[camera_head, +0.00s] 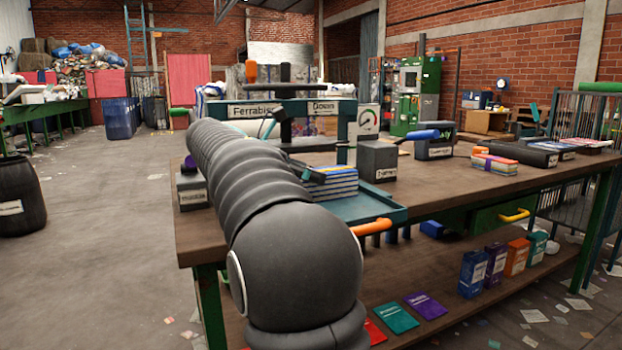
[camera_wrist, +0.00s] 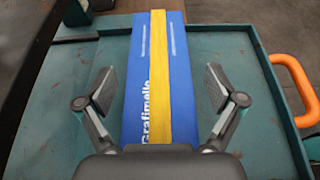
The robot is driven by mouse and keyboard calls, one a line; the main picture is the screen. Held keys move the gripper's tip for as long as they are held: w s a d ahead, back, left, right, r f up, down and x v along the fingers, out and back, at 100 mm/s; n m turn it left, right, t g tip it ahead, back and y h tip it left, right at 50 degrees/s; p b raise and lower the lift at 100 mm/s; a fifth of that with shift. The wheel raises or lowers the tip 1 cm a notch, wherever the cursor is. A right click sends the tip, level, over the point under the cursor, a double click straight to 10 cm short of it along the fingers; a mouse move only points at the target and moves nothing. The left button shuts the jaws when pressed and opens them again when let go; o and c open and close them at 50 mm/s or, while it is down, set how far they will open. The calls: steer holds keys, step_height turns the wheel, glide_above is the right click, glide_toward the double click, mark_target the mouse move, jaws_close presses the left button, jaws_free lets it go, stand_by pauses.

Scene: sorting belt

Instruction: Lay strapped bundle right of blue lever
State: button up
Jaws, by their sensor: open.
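A strapped bundle of blue books with a yellow band (camera_wrist: 158,75) lies between the fingers of my gripper (camera_wrist: 160,88) in the wrist view. The fingers are open, with a gap on each side of the bundle. In the head view the blue stack (camera_head: 334,185) sits on a teal tray (camera_head: 385,212), partly hidden by my arm. The blue lever (camera_head: 416,135) sticks out from a dark grey box (camera_head: 377,160) on the workbench, behind and right of the tray.
Another strapped stack with an orange top (camera_head: 494,163) lies farther right on the workbench (camera_head: 440,185). A second dark box (camera_head: 434,146) stands behind the lever. An orange handle (camera_head: 371,228) projects from the tray. Bare bench top lies right of the lever box.

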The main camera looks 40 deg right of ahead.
steer(key=p+v, duration=0.2)
steer(key=v, duration=1.1)
steer(key=shift+a+f, duration=0.3)
steer(key=shift+a, duration=0.1)
